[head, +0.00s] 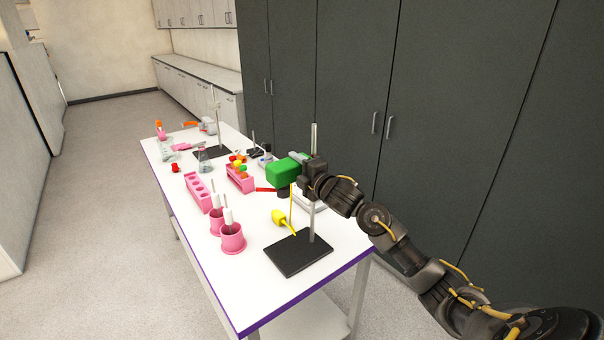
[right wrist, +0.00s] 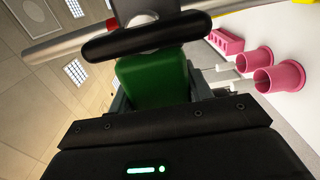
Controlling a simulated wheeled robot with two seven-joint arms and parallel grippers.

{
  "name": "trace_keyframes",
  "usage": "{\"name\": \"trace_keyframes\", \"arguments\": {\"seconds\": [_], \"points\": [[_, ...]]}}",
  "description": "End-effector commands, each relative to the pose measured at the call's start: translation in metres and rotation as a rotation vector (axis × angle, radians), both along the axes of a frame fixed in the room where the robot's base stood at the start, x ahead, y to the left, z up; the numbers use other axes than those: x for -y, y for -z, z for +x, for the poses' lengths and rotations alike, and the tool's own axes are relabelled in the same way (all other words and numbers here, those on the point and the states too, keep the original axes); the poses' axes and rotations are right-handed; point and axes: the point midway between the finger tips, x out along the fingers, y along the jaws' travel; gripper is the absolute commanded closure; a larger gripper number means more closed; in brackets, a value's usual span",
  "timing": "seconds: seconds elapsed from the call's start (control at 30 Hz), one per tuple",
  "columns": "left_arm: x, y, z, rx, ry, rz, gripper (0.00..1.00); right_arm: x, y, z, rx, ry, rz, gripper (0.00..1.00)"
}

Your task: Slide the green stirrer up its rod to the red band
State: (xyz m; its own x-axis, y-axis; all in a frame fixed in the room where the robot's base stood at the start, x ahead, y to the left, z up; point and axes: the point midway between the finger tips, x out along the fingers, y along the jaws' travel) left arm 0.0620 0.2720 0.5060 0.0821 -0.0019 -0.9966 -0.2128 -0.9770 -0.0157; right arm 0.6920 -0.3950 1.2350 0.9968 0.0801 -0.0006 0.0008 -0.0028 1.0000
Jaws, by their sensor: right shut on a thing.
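The green stirrer (head: 287,171) sits beside the upper part of a grey upright rod (head: 312,218) on a black base plate (head: 298,256). My right gripper (head: 308,178) is shut on the stirrer from the right, close to the rod. In the right wrist view the green body (right wrist: 152,80) lies between my fingers, with a black bar in front of it. The rod (right wrist: 65,42) passes behind that bar. A red band (right wrist: 112,24) shows on the rod just beside the bar. In the head view the band cannot be made out. My left gripper is not in view.
A yellow plug (head: 279,216) hangs by a yellow cable beside the rod. Pink cups (head: 232,239) and a pink rack (head: 197,190) stand to the left. Another pink rack (head: 238,180) and glassware stand farther back. The table's front corner is clear. Dark cabinets (head: 450,120) stand behind.

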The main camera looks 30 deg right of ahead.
Motion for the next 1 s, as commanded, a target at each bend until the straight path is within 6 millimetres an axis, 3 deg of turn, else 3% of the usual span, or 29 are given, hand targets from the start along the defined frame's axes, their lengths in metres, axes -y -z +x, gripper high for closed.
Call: {"name": "trace_keyframes", "arguments": {"seconds": [0.2,0.23,0.4,0.73,1.0], "points": [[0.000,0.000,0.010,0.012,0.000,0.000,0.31,0.003,-0.004,-0.001,0.011,0.004,0.003,0.91],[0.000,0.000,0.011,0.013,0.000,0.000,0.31,0.003,-0.004,-0.001,0.010,0.004,0.003,0.47],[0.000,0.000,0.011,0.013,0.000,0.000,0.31,0.003,-0.003,-0.001,0.007,0.005,0.002,0.28],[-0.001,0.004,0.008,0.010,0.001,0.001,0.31,0.002,0.001,-0.005,0.003,0.003,-0.001,0.28],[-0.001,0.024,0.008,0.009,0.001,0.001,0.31,0.005,0.005,-0.051,0.003,0.001,-0.006,0.28]]}}
